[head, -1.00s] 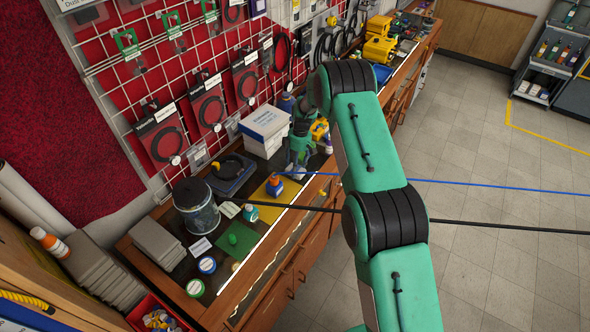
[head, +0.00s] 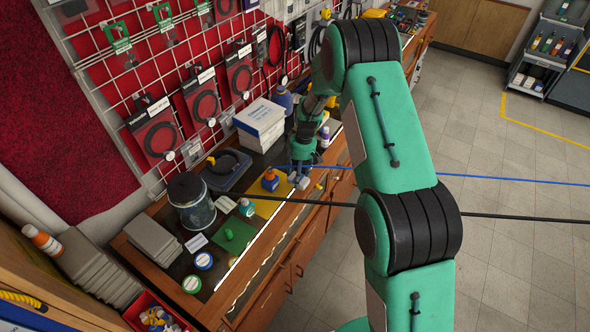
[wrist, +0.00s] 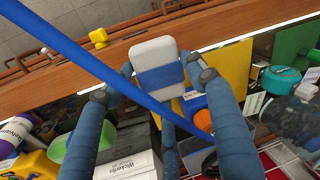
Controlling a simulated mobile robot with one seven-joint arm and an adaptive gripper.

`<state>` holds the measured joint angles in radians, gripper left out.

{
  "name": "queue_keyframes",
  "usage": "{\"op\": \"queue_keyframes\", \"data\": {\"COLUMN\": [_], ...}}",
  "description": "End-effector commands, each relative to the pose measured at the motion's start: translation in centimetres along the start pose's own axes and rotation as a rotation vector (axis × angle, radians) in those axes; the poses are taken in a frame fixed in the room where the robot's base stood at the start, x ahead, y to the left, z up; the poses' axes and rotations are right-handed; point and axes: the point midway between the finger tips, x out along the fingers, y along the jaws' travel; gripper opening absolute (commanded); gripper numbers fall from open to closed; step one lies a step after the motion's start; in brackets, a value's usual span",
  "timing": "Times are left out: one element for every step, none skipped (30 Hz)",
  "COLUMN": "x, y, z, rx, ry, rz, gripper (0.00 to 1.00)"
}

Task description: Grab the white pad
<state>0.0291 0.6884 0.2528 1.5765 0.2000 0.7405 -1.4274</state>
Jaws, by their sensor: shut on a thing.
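The white pad (wrist: 157,52) has a blue band around its middle. In the head view my gripper (head: 300,176) is small and low over the front edge of the bench, just right of a blue bottle with an orange cap (head: 269,180). The pad is too small there to make out clearly. The pad seems to be above the bench edge, but its exact height cannot be told.
A blue line (wrist: 75,62) crosses close by the pad, and a black line (head: 520,216) spans the aisle. A yellow mat (head: 268,205), a green mat (head: 240,243), a glass jar (head: 192,204) and a white box (head: 260,122) crowd the bench.

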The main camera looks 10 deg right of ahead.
Motion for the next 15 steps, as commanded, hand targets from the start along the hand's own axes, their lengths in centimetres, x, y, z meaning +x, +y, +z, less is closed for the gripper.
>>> {"op": "queue_keyframes", "data": {"x": [-0.1,-0.1,0.0,0.0,0.0,0.0,0.0,0.0,0.0,0.0,0.0,0.0,0.0,0.0,0.0], "y": [-0.7,-1.1,-1.5,-1.8,-2.1,-2.4,-2.6,-2.8,-3.0,-3.2,-3.3,-3.5,-3.6,-3.6,-3.7], "z": [0.2,0.4,0.5,0.6,0.7,0.9,0.9,1.0,1.1,1.1,1.2,1.2,1.3,1.3,1.3], "rx": [0.001,0.001,0.001,0.001,0.001,0.001,0.001,0.001,0.001,0.001,0.0,0.0,0.0,0.0,0.0], "ry": [0.0,0.0,0.0,0.0,0.0,0.0,0.0,0.0,0.0,0.0,0.0,0.0,0.0,0.0,0.0], "rz": [0.0,0.0,0.0,0.0,0.0,0.0,0.0,0.0,0.0,0.0,0.0,0.0,0.0,0.0,0.0], "gripper": [0.3,0.3,0.3,0.3,0.3,0.3,0.3,0.3,0.3,0.3,0.3,0.3,0.3,0.3,0.3]}}
